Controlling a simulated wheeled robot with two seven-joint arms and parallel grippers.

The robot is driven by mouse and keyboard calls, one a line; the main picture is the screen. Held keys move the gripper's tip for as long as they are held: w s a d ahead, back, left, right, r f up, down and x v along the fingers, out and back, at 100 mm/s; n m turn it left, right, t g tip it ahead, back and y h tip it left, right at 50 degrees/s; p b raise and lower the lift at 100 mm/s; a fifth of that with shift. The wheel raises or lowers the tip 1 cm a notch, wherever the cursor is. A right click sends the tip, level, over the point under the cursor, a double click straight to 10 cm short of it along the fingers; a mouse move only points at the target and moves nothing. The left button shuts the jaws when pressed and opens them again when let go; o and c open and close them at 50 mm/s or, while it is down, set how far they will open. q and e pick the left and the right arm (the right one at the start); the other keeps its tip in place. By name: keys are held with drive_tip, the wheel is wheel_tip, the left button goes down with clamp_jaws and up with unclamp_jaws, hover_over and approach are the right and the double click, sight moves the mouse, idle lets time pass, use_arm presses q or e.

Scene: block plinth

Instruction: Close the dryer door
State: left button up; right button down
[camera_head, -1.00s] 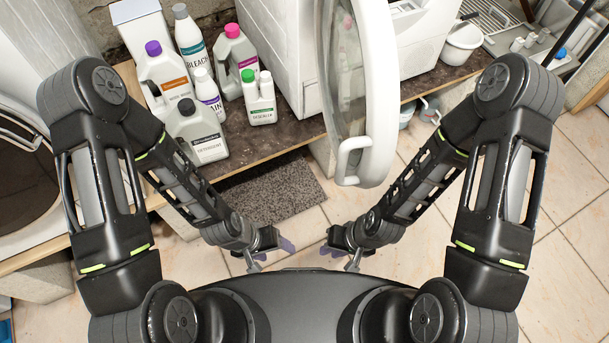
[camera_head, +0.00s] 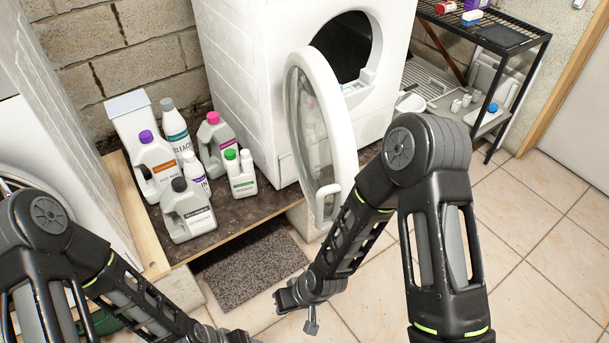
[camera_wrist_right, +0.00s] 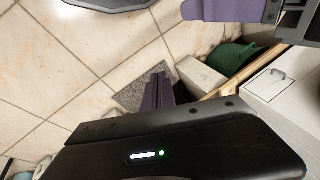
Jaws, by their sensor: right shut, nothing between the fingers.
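The white dryer (camera_head: 258,75) stands on a raised shelf, with its dark round drum opening (camera_head: 343,45) uncovered. Its round door (camera_head: 312,125), white-rimmed with a glass middle, stands wide open toward me. The door's handle (camera_head: 328,190) is at its lower free edge. My right gripper (camera_head: 282,300) is below and left of the handle, apart from the door. Its purple fingers (camera_wrist_right: 158,91) are shut and empty in the right wrist view. My left gripper (camera_head: 240,338) is at the bottom edge, mostly cut off. Its purple finger part (camera_wrist_right: 222,9) shows at the top of the right wrist view.
Several detergent bottles (camera_head: 188,210) stand on the shelf left of the dryer. A grey mat (camera_head: 248,268) lies on the tiled floor below. A black metal rack (camera_head: 515,75) stands at the right. The tiled floor (camera_head: 535,240) at right is clear.

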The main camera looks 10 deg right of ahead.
drive_tip(key=w+a+r+n+p, duration=0.25)
drive_tip(key=w+r+p, duration=0.2)
drive_tip(key=r, duration=0.45)
drive_tip(key=w+a+r+n+h+p, duration=0.1)
drive_tip(key=w+a+r+n+p, duration=0.15)
drive_tip(key=w+r, duration=0.55)
drive_tip(key=w+a+r+n+p, duration=0.2)
drive_tip(key=w+a+r+p, duration=0.15)
drive_tip(key=r, duration=0.75)
drive_tip(key=s+d+r+n+g+h+p, duration=0.1)
drive_tip(key=d+r+n+h, duration=0.1)
drive_tip(key=d+r, duration=0.3)
drive_tip(key=s+d+r+n+g+h, duration=0.2)
drive_tip(key=d+r, duration=0.3)
drive_tip(key=r, duration=0.5)
drive_tip(key=shift+d+h+p, duration=0.2)
drive_tip(key=shift+h+p, duration=0.15)
drive_tip(key=shift+h, duration=0.45)
